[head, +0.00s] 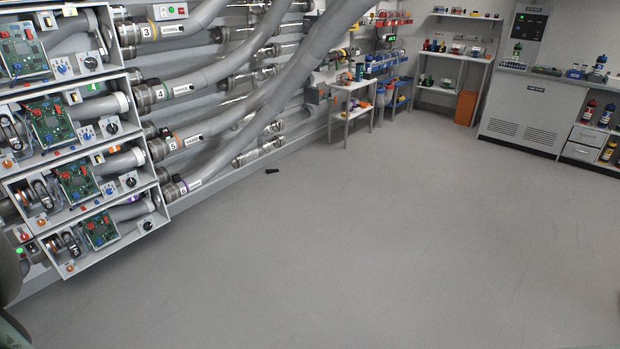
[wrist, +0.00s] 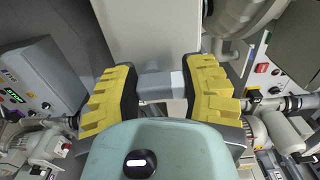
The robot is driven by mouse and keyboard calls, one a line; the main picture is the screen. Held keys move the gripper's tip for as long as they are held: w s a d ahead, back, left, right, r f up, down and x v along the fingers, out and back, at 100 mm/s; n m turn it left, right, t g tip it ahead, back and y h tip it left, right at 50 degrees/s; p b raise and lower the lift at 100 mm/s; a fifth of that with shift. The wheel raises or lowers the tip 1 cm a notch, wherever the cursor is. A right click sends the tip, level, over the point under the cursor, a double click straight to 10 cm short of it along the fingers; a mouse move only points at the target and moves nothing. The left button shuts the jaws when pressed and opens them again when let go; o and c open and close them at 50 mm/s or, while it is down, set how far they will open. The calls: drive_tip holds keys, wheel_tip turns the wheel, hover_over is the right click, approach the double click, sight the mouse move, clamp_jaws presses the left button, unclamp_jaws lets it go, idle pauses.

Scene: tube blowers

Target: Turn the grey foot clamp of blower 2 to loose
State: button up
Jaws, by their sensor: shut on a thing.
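My gripper (wrist: 164,92) shows in the wrist view, with two ridged yellow and black fingers. It is shut on a grey clamp (wrist: 155,84), a short block with a paler right end that lies crosswise between the fingers. Both fingers touch it or nearly so at its ends. A plain pale grey panel (wrist: 147,30) is directly beyond it. I cannot read a blower number on this part or tell whether the clamp is tight or loose. The head view shows neither my gripper nor this clamp.
In the wrist view, a control box (wrist: 30,88) with a green display is at left and another panel (wrist: 298,45) at right, with pipe fittings below both. In the head view, stacked blower bays (head: 75,183) and thick grey hoses fill the left; the grey floor (head: 370,240) is mostly clear.

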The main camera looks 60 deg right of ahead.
drive_tip(key=o, duration=1.2)
drive_tip(key=shift+s+d, duration=0.15)
drive_tip(key=shift+d, duration=1.85)
drive_tip(key=shift+s+d, duration=0.2)
drive_tip(key=shift+d, duration=1.85)
drive_tip(key=shift+s+d, duration=0.15)
drive_tip(key=shift+d, duration=1.85)
